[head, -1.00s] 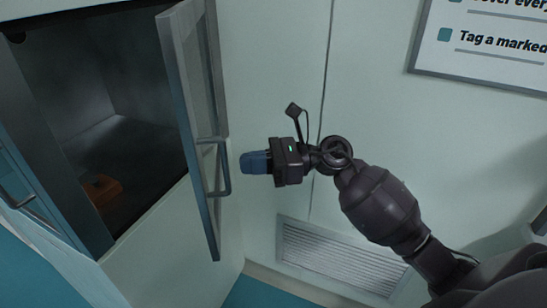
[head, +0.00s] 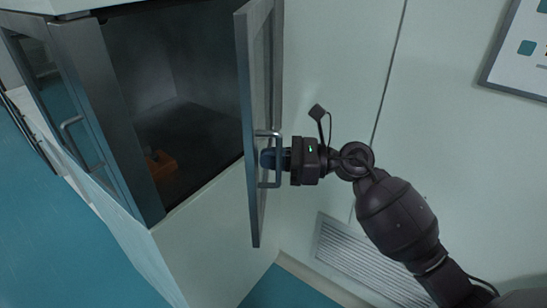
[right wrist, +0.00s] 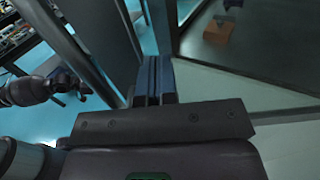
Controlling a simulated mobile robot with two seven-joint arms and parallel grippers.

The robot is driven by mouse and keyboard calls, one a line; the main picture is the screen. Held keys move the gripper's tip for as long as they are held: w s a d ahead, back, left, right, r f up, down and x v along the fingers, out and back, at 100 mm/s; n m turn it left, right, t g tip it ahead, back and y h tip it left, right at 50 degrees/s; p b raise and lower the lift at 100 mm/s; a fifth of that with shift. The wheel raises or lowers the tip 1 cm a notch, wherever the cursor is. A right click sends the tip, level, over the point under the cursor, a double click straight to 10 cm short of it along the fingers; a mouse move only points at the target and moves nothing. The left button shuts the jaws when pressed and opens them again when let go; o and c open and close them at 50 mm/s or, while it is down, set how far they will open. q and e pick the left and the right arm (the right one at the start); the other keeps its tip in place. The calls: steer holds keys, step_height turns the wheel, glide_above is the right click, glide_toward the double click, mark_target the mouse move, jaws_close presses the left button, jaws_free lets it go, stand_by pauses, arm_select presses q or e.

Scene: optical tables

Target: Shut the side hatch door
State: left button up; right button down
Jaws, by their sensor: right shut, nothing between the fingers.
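The side hatch door (head: 258,110) is a glass panel in a grey frame and stands wide open on the right side of the dark cabinet opening. Its bar handle (head: 277,171) is on the near face. My right gripper (head: 268,159) is shut and empty, with its blue fingertips just at the door, behind or beside the handle; I cannot tell if they touch. In the right wrist view the shut blue fingers (right wrist: 154,78) point toward a grey frame member (right wrist: 104,45).
Inside the cabinet (head: 190,120) lies an orange block (head: 160,164). Another glass door with a handle (head: 72,133) is on the cabinet's left face. A wall vent (head: 365,265) is low on the right.

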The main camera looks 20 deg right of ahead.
steer(key=w+a+m+t+h+p, duration=0.1)
steer(key=w+a+t, duration=0.1)
steer(key=w+a, duration=0.4)
steer(key=w+a+m+t+h+p, duration=0.1)
steer(key=w+a, duration=0.5)
steer(key=a, duration=0.7)
steer(key=shift+w+r+m+t+p, duration=0.3)
steer(key=shift+m+t+p, duration=0.1)
steer(key=shift+t+p, duration=0.1)
